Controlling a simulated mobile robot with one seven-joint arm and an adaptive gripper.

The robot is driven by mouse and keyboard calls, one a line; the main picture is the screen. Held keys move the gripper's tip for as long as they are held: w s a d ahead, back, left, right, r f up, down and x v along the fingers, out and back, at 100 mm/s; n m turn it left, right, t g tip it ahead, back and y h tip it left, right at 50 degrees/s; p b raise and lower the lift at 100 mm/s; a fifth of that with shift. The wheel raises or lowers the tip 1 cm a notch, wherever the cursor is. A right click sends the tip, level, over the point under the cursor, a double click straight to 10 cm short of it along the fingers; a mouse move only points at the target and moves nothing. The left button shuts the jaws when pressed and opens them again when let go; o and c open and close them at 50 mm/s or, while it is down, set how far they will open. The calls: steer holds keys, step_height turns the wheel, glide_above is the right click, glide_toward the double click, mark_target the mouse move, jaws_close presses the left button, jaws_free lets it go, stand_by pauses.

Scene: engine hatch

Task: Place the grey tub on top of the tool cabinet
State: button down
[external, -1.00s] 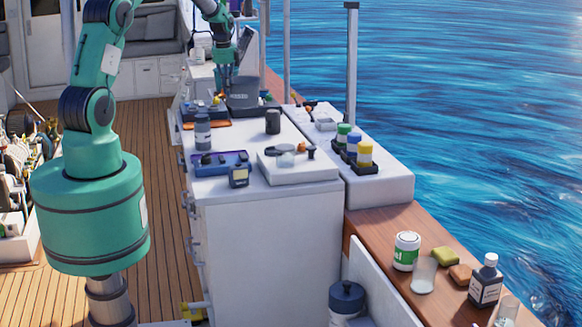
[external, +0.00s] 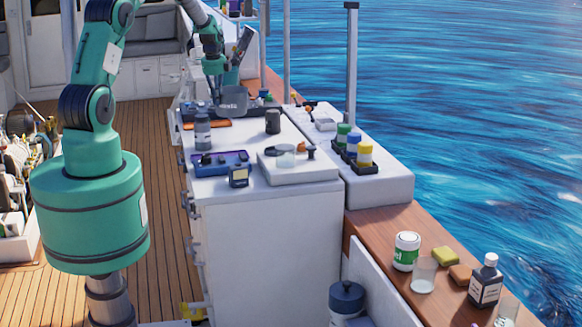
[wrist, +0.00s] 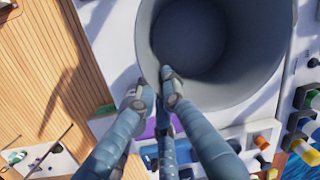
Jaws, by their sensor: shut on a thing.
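The grey tub (external: 233,102) is at the far end of the white tool cabinet (external: 268,250) in the external view. My gripper (external: 215,82) is beside and above it. In the wrist view, the tub (wrist: 215,85) fills the upper middle with its round mouth facing the camera. My gripper (wrist: 168,88) is shut on the tub's near rim, one finger inside and one outside. The cabinet's white top (wrist: 108,25) shows around the tub. I cannot tell whether the tub's base touches the cabinet.
The cabinet top holds a grey bottle (external: 203,132), a black cup (external: 273,121), a purple tray (external: 219,163), a yellow-and-black device (external: 238,175) and a white case (external: 298,167). Colored-lid bottles (external: 354,148) stand on the right ledge. Wooden deck (external: 150,190) lies left.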

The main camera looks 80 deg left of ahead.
step_height(320, 180, down, 6)
stand_by(0.5)
steer(key=shift+f, duration=0.15)
steer(key=shift+f, duration=1.85)
steer(key=c, duration=1.9)
jaws_free()
steer(key=shift+f, duration=0.15)
steer(key=shift+o, duration=0.2)
step_height(320, 180, up, 12)
steer(key=d, duration=0.2)
steer(key=shift+s, duration=0.45)
